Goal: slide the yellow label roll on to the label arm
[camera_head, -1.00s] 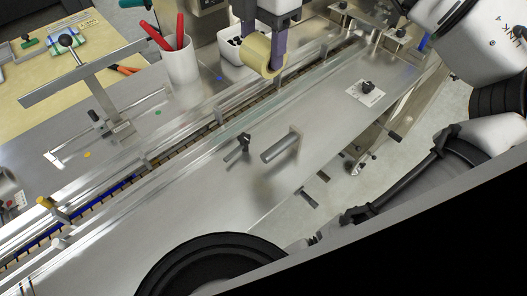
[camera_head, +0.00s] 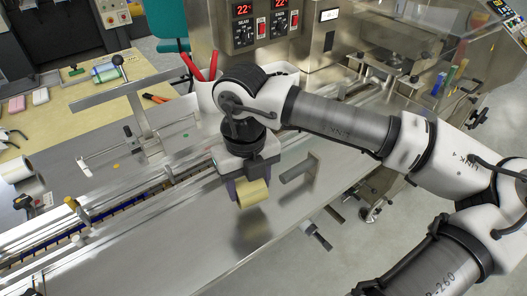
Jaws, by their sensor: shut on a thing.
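The yellow label roll (camera_head: 254,194) is held between the purple fingers of my gripper (camera_head: 249,189), above the steel deck. My gripper points down and is shut on the roll. The label arm (camera_head: 296,171) is a short grey metal rod, fixed at its right end to a small upright plate. The roll is to the left of the rod's free left end and a little lower in the picture, apart from it. The roll's bore is not visible.
The guide rails and conveyor (camera_head: 95,222) run along the left and behind my gripper. A white cup with red-handled tools (camera_head: 207,92) stands behind. A black knob (camera_head: 26,202) is at the far left. The front deck (camera_head: 190,235) is clear.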

